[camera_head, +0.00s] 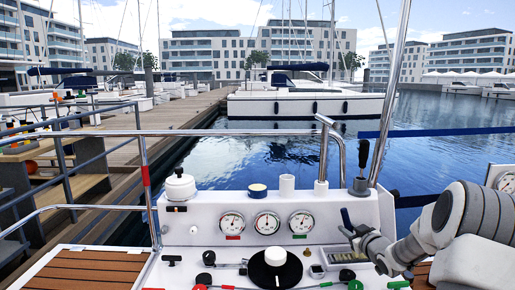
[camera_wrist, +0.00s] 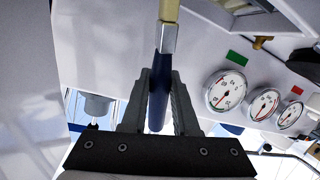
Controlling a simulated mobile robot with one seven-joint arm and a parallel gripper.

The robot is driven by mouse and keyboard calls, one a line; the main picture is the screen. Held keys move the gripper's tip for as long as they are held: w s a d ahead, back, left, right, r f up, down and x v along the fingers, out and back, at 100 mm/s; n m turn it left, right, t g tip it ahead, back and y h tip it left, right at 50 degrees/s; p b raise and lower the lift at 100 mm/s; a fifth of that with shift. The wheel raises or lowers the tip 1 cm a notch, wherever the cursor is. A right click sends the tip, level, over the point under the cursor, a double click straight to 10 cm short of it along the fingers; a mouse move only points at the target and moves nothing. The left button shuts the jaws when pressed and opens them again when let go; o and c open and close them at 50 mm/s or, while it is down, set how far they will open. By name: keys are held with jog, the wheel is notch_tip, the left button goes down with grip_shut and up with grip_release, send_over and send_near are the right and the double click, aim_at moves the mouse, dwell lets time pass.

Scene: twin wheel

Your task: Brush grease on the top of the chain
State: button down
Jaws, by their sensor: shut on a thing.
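My gripper (camera_wrist: 160,78) is shut on the dark blue handle of a brush (camera_wrist: 158,100). The brush's silver ferrule (camera_wrist: 167,38) points away from the fingers, with a yellowish part beyond it; the tip is cut off by the frame. In the head view my gripper (camera_head: 353,233) is at the right side of the white console, and the blue handle (camera_head: 346,217) sticks up from it. I cannot make out a chain with certainty. A ribbed metallic strip lies in a recess (camera_head: 347,256) below the gripper; whether it is the chain I cannot tell.
The white console (camera_head: 215,208) carries several gauges (camera_head: 266,222), a black disc with a white knob (camera_head: 275,268), a white lidded pot (camera_head: 180,186) and a dark-topped tin (camera_head: 257,190). A black-handled lever (camera_head: 362,165) and metal rails (camera_head: 325,150) rise behind it.

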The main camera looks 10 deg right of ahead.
jog(key=shift+w+a, duration=0.15)
jog(key=shift+a, duration=0.75)
jog(key=a+b, duration=0.1)
jog(key=a, duration=0.1)
jog(key=a+b, duration=0.1)
jog(key=shift+w+a+f+b, duration=0.2)
jog(key=shift+w+a+b, duration=0.15)
jog(key=shift+w, duration=0.05)
jog(key=shift+a+r, duration=0.15)
jog(key=shift+a, duration=0.35)
jog(key=d, duration=0.1)
jog(key=d+p, duration=0.2)
jog(key=d, duration=0.1)
jog(key=shift+s+r, duration=0.15)
jog(key=shift+s, duration=0.2)
jog(key=shift+d, duration=0.4)
